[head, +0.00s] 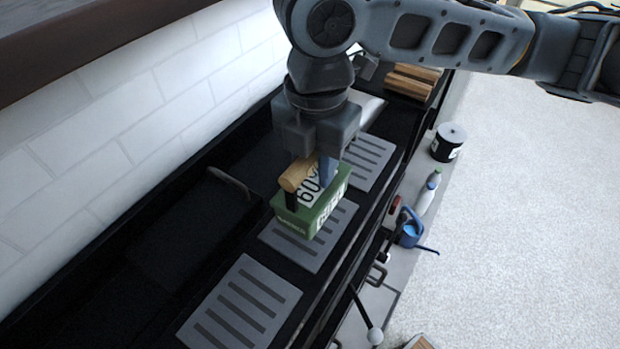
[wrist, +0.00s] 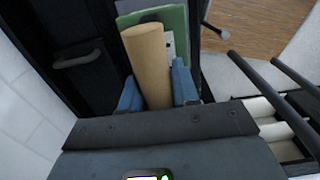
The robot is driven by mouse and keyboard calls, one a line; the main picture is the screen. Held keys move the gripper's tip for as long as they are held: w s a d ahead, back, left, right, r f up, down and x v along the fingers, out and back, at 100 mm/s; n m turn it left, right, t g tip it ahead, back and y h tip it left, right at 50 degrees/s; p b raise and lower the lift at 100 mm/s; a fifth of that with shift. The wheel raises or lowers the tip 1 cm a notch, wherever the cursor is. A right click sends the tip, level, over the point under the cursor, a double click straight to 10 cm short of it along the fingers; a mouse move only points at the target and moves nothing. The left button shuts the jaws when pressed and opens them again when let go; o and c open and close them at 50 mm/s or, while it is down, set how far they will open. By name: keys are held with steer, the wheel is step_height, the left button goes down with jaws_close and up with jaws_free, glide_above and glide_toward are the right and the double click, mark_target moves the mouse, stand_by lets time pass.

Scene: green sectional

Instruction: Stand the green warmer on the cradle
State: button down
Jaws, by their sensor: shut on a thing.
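The green warmer (head: 325,212) is a green block with white printed labels and a tan, round wooden bar (head: 297,174) across its top. My gripper (head: 310,182) comes down from above and its blue fingers are shut on the tan bar. In the wrist view, the bar (wrist: 148,62) lies between my fingertips (wrist: 157,88), with the green body (wrist: 178,22) beyond it. The warmer is over a grey slotted plate (head: 327,250); I cannot tell if it touches. No cradle can be made out for certain.
More grey slotted plates lie at the near end (head: 240,305) and far end (head: 372,155) of the black counter. Wood blocks (head: 408,82) are at the far end. A white tiled wall (head: 120,120) is at left.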

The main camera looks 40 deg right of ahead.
mark_target(310, 182)
steer(key=shift+w+a+f, duration=0.2)
steer(key=shift+a+f, duration=0.05)
steer(key=shift+a, duration=0.05)
steer(key=shift+f, duration=1.9)
steer(key=shift+f, duration=0.25)
steer(key=c, duration=0.8)
jaws_free()
step_height(310, 182, up, 12)
steer(key=shift+r+p, duration=0.2)
steer(key=shift+p, duration=0.1)
